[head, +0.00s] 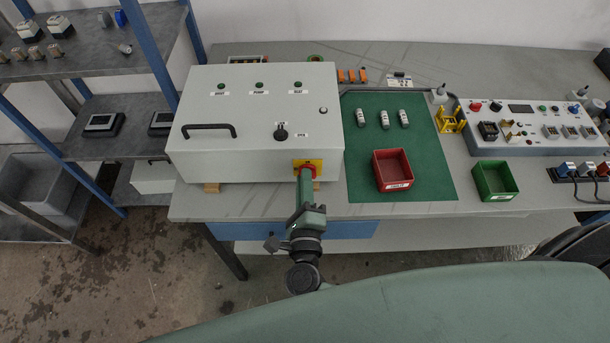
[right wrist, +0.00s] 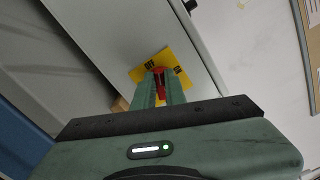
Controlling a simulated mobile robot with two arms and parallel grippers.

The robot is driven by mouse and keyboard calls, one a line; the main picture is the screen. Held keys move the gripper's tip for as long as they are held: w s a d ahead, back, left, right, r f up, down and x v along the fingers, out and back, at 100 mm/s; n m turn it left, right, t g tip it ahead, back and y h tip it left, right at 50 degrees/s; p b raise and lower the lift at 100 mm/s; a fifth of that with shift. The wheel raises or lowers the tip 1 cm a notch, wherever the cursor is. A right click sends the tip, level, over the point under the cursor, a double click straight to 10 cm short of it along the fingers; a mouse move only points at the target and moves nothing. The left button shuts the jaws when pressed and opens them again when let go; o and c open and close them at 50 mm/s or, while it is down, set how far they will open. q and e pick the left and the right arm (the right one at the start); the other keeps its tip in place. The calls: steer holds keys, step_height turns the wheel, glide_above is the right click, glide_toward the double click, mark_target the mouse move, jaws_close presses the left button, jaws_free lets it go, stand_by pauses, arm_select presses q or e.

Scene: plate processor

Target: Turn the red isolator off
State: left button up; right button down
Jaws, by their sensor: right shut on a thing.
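The red isolator (head: 308,168) is a red rotary handle on a yellow plate (head: 318,163), on the front face of a grey control cabinet (head: 250,150). In the right wrist view the red handle (right wrist: 159,82) sits between my finger tips, and the yellow plate (right wrist: 178,62) shows "OFF" and "ON" lettering. My right gripper (head: 305,174) reaches up to the cabinet front and is shut on the red handle. The fingers partly hide the handle, and I cannot tell its exact setting. My left gripper is not in view.
The cabinet top has a black handle (head: 209,128), a black knob (head: 281,134) and several green buttons. A red bin (head: 393,182) stands on the green mat (head: 430,170), a green bin (head: 481,194) right of it. Shelves (head: 90,62) stand at the left.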

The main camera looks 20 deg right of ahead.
steer(key=n+p, duration=0.1)
steer(key=n, duration=0.2)
steer(key=shift+a+f+n+p, duration=0.1)
steer(key=shift+n+p, duration=0.2)
steer(key=shift+p, duration=0.05)
steer(key=shift+f+n, duration=0.1)
steer(key=shift+n, duration=0.4)
steer(key=shift+f, duration=0.1)
steer(key=c, duration=1.5)
jaws_free()
steer(key=shift+o, duration=0.2)
steer(key=shift+s, duration=0.1)
steer(key=b+v, duration=0.2)
steer(key=v, duration=0.5)
steer(key=shift+s, duration=0.35)
